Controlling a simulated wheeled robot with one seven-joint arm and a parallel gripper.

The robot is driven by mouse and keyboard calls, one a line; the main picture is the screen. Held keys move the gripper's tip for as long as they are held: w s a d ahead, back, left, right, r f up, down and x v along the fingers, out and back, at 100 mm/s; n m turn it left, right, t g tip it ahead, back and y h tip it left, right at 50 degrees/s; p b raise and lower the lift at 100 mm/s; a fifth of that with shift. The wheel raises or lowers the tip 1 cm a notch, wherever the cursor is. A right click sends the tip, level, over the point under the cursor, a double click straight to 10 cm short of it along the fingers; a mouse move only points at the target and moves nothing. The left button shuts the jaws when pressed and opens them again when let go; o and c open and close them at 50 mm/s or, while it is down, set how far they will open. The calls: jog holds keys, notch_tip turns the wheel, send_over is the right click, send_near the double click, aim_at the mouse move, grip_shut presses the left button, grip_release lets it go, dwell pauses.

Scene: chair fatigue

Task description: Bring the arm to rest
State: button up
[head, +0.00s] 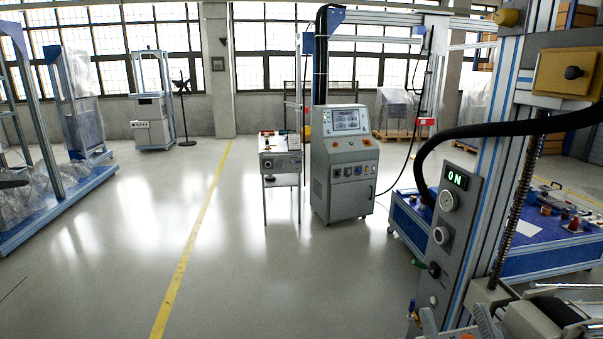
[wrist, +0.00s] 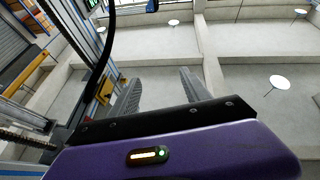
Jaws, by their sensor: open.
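My gripper (wrist: 161,72) shows in the wrist view, above its purple body with a small lit indicator. Its two grey fingers stand well apart with nothing between them, so it is open and empty. Beyond the fingers are pale beams and round white lamps, which look like the ceiling. I cannot make out my gripper in the head view.
A test rig column with a lit "ON" display (head: 456,179) stands close on the right, a black hose crossing it. Behind it is a blue table (head: 530,262) with small items. A grey control cabinet (head: 345,165) stands ahead beside a small bench (head: 281,160). The floor at left-centre is clear.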

jog(key=s+f+g, duration=0.4)
jog(key=s+f, duration=0.7)
jog(key=s, duration=0.3)
jog(key=s+f+m+g+b, duration=0.1)
jog(key=s+f+g, duration=0.3)
jog(key=s+f, duration=0.6)
jog(key=s, duration=0.4)
jog(key=shift+s+f, duration=0.4)
jog(key=shift+d, duration=0.1)
